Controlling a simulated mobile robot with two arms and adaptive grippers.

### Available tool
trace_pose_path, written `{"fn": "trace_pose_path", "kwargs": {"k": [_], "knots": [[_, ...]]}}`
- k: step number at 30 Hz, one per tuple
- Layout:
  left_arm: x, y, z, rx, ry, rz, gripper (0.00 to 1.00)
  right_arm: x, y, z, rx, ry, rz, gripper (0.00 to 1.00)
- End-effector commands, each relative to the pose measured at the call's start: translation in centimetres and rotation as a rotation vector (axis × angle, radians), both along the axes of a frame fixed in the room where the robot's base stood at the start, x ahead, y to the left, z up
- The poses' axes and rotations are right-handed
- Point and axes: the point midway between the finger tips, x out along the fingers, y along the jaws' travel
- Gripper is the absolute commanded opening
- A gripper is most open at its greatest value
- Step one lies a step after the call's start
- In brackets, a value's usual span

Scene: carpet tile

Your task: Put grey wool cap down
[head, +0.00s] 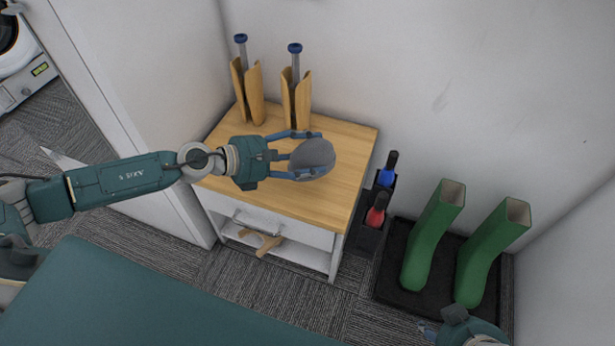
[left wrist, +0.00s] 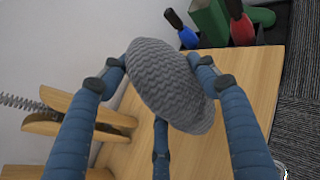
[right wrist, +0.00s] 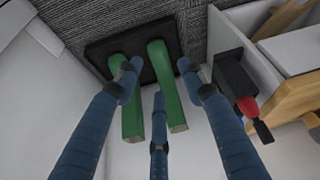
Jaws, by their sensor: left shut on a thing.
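The grey wool cap (head: 312,158) is a rounded, ribbed knit shape. My left gripper (head: 296,156) is shut on it, over the wooden top of the small white cabinet (head: 335,185). In the left wrist view the cap (left wrist: 172,85) sits between the blue fingers of the left gripper (left wrist: 163,90). I cannot tell whether the cap touches the wood. My right gripper (head: 445,330) is at the lower right edge of the head view. In the right wrist view its fingers (right wrist: 158,80) are spread with nothing between them.
Two wooden shoe trees (head: 247,90) (head: 296,95) stand at the back of the cabinet top. Green boots (head: 432,235) (head: 488,252) stand on a black tray (head: 395,265). A black holder (head: 368,235) with blue- and red-marked items is right of the cabinet. The front cabinet top is clear.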

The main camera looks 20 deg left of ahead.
Motion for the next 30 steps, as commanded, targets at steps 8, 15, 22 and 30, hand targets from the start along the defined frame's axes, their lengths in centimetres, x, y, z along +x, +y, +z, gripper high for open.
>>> {"fn": "trace_pose_path", "kwargs": {"k": [8,15,22,30], "knots": [[0.0,0.0,-2.1,-0.001,0.001,-0.001,0.33,5.9,1.8,1.8,0.050,-0.237,0.019,0.40],[0.0,0.0,-2.6,-0.001,0.001,-0.001,0.33,7.6,2.4,2.9,0.067,-0.316,0.025,0.40],[0.0,0.0,-4.1,-0.001,0.002,0.000,0.33,11.4,3.7,5.7,0.108,-0.505,0.039,0.40],[0.0,0.0,-5.8,-0.001,0.001,-0.001,0.33,15.1,5.4,10.8,0.167,-0.762,0.056,0.40]]}}
